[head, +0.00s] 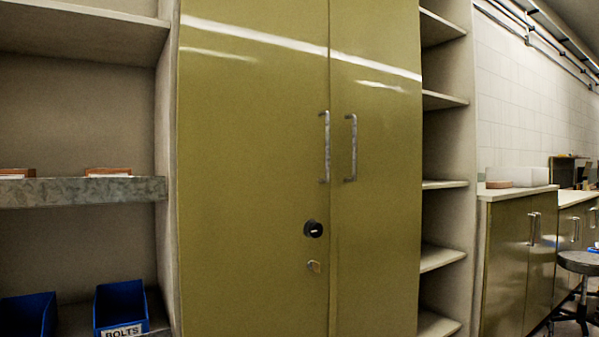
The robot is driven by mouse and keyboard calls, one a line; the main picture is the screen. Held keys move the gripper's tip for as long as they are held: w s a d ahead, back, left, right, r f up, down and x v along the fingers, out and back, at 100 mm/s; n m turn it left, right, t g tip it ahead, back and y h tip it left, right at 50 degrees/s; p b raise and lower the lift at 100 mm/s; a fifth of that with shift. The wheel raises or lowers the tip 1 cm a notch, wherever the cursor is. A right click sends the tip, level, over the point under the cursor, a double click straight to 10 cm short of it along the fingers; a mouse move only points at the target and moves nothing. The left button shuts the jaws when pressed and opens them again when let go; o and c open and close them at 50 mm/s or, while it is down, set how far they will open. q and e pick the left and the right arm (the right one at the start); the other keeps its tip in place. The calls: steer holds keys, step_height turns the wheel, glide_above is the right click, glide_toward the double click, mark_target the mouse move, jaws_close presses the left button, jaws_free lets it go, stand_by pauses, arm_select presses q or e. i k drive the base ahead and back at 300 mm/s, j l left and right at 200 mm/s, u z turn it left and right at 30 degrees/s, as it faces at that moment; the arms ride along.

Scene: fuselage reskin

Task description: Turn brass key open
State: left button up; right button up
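Neither of my grippers is in view.
Open shelves (443,184) stand right of the cabinet, and a metal-edged shelf (83,191) is at left. Blue bins (121,308), one labelled BOLTS, sit lower left. A low cabinet (505,265) and a stool (580,263) are at right. Nothing blocks the cabinet front.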

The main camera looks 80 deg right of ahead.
mark_target(312, 265)
steer(key=z, duration=2.35)
